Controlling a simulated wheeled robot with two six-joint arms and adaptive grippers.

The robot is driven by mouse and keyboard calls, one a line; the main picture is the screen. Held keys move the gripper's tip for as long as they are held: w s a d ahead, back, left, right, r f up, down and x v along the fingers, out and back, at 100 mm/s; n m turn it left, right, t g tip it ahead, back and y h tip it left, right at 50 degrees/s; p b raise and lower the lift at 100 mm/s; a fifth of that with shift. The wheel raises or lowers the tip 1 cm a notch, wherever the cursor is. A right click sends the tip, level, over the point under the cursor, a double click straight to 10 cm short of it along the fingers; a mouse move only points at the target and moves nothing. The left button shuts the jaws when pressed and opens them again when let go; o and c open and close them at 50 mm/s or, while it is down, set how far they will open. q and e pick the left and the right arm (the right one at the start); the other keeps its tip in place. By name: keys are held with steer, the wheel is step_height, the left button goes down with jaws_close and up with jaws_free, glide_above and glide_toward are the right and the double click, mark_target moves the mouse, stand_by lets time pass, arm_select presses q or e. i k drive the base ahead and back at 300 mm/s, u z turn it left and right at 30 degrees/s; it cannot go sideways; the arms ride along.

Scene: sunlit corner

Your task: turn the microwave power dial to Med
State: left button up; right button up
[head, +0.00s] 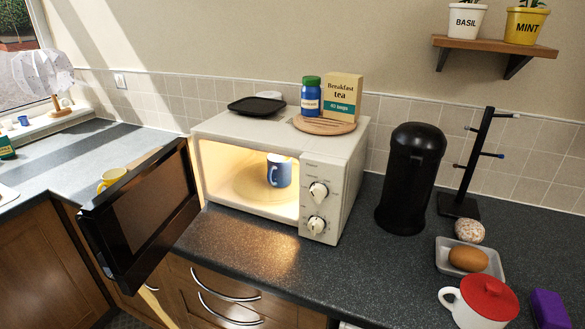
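The cream microwave (248,131) stands on the dark worktop in the middle of the head view. Its black-framed door (150,213) is swung wide open to the left, and the inside is lit. A blue mug (279,171) sits on the turntable inside. Two white dials are on the right front panel: an upper dial (318,192) and a lower dial (316,225). The markings around them are too small to read, so I cannot tell which is the power dial or where either points. Neither of my grippers shows in the view.
On the microwave are a black tray (256,106), a blue jar (311,97) and a tea box (343,98) on a round board. A black canister (410,178) stands to its right. A yellow mug (112,179) is behind the open door. The worktop before the panel is clear.

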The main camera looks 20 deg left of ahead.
mark_target(317, 192)
steer(key=z, duration=2)
steer(key=k, duration=0.75)
steer(key=u, duration=0.8)
